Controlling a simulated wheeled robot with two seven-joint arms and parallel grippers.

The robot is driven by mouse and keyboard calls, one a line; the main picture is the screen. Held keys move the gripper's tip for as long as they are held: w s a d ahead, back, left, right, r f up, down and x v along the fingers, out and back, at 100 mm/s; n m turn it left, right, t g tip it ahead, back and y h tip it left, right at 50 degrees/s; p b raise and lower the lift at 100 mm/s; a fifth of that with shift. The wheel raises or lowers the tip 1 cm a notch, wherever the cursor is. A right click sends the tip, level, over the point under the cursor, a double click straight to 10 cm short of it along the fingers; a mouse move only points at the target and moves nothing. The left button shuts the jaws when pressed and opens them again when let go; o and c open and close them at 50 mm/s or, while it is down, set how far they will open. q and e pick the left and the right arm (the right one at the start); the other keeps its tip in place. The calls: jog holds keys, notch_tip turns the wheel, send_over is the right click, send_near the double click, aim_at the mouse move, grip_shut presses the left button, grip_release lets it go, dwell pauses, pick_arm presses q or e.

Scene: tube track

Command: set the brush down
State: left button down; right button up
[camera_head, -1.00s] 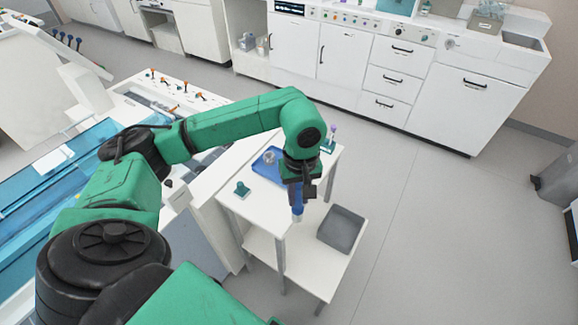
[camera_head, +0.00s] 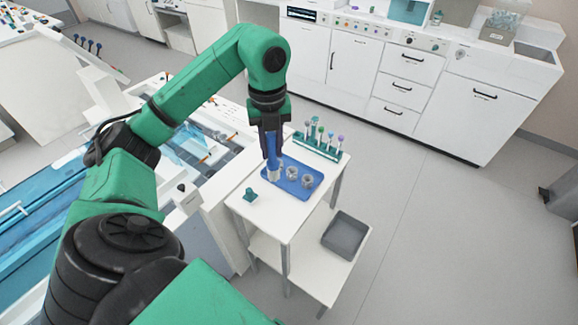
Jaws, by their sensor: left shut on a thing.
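My left gripper (camera_head: 270,135) is shut on the brush (camera_head: 273,162), a blue-handled piece with a pale lower end. It points down, close to upright, over the left edge of the blue tray (camera_head: 312,193) on the small white table. I cannot tell whether its lower end touches the tray or the table. My right gripper is out of view.
Small clear cups (camera_head: 307,180) stand on the tray. A teal rack (camera_head: 318,146) with several coloured-top items is behind it. A small teal block (camera_head: 250,194) sits on the white table (camera_head: 267,218) at front left. A grey bin (camera_head: 344,234) is on the lower shelf.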

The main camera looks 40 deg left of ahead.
aim_at(273, 163)
pick_arm(q)
notch_tip(273, 163, down, 6)
jog(key=shift+s+d+r+b, duration=0.1)
jog(key=shift+r+b, duration=0.05)
jog(key=shift+b, duration=0.5)
notch_tip(273, 163, down, 14)
jog(key=p, duration=0.2)
jog(key=shift+p, duration=0.35)
jog(key=c, duration=0.7)
grip_release()
